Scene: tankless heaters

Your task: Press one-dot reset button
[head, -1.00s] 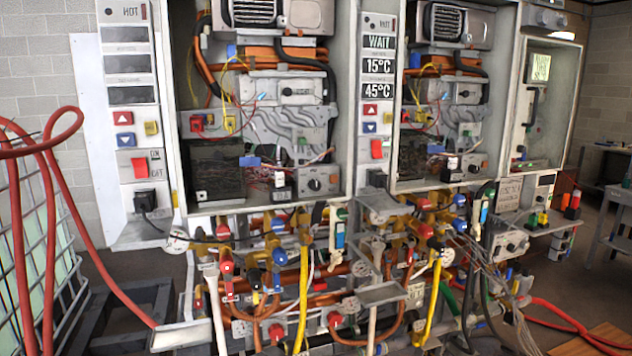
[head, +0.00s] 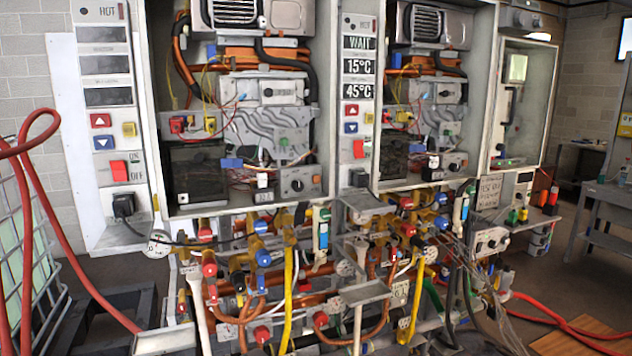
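Two open tankless heater cabinets stand side by side in the head view, each with a control strip on its left. The left strip (head: 106,68) has dark displays, a red up button (head: 101,120), a blue down button (head: 103,142), a yellow button (head: 129,129) and a red ON/OFF switch (head: 118,168). The middle strip (head: 358,22) shows WAIT, 15°C and 45°C, with a small red button (head: 351,109), a blue button (head: 351,127), a yellow button (head: 369,118) and a red switch (head: 358,149). Dot marks are too small to tell. My gripper is not in view.
Pipes and coloured valves (head: 260,257) crowd the space below the cabinets. A third cabinet (head: 525,100) stands at the right. Red hoses (head: 40,170) and a caged tank (head: 30,260) are at the left. A metal bench (head: 610,215) is at the far right.

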